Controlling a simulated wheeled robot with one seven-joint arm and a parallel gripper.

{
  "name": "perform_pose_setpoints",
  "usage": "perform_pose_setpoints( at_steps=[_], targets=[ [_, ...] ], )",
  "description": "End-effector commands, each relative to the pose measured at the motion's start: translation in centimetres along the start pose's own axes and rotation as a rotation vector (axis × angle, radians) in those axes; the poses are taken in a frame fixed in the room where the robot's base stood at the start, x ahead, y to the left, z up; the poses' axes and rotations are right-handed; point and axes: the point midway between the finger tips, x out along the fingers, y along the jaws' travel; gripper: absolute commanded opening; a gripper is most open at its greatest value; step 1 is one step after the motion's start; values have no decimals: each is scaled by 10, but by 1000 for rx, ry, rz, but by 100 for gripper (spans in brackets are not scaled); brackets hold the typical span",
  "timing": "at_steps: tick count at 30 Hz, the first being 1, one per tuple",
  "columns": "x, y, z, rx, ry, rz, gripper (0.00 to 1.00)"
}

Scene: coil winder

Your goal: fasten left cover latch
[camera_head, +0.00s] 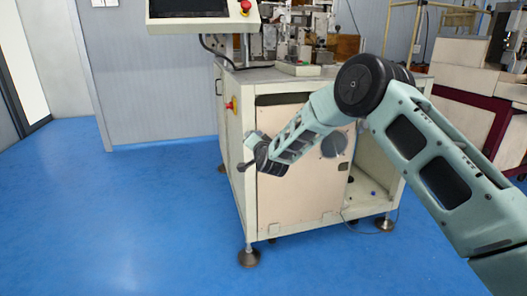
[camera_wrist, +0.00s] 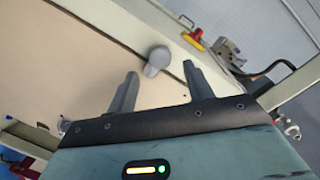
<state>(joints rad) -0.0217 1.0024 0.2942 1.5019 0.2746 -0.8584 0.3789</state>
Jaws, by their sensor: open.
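The beige cover panel (camera_head: 300,200) is on the front of the cream machine cabinet. In the wrist view, the same panel (camera_wrist: 60,65) fills the left side. A grey knob-like latch (camera_wrist: 158,60) sits near the panel's edge, beside the cabinet's frame strip. My gripper (camera_wrist: 160,69) is open, with one finger on each side of the latch and the latch's rounded end just beyond the fingertips. I cannot tell whether either finger touches it. In the head view, my gripper (camera_head: 246,153) is at the panel's upper left edge and hides the latch there.
A red and yellow switch (camera_head: 232,104) is on the cabinet's side, above my gripper; it also shows in the wrist view (camera_wrist: 193,40). The winding machinery (camera_head: 300,45) stands on top. Blue floor (camera_head: 130,210) is clear to the left.

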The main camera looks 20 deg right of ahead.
Motion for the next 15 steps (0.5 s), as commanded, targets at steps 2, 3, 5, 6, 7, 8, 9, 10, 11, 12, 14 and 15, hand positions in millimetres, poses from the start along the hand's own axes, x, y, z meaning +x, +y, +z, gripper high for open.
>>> perform_pose_setpoints(
  at_steps=[2, 3, 5, 6, 7, 8, 9, 10, 11, 12, 14, 15],
  targets=[
    [-17, -1, -1, -1, -2, 0, 52],
    [-25, -1, 0, -1, -3, 1, 52],
    [-37, -1, -1, -1, -3, 0, 52],
    [-46, -1, -1, -1, -3, 0, 52],
    [-52, -1, 0, -1, -3, 0, 52],
    [-59, -1, 0, -1, -4, 1, 52],
    [-67, -1, 0, -1, -3, 0, 52],
    [-74, -1, 0, -2, -4, 1, 52],
    [-80, -1, 0, -2, -4, 1, 52],
    [-88, -1, 0, -1, -4, 1, 52],
    [-98, 0, 0, -1, -4, 1, 52],
    [-104, 0, 0, -1, -4, 1, 52]
  ],
)
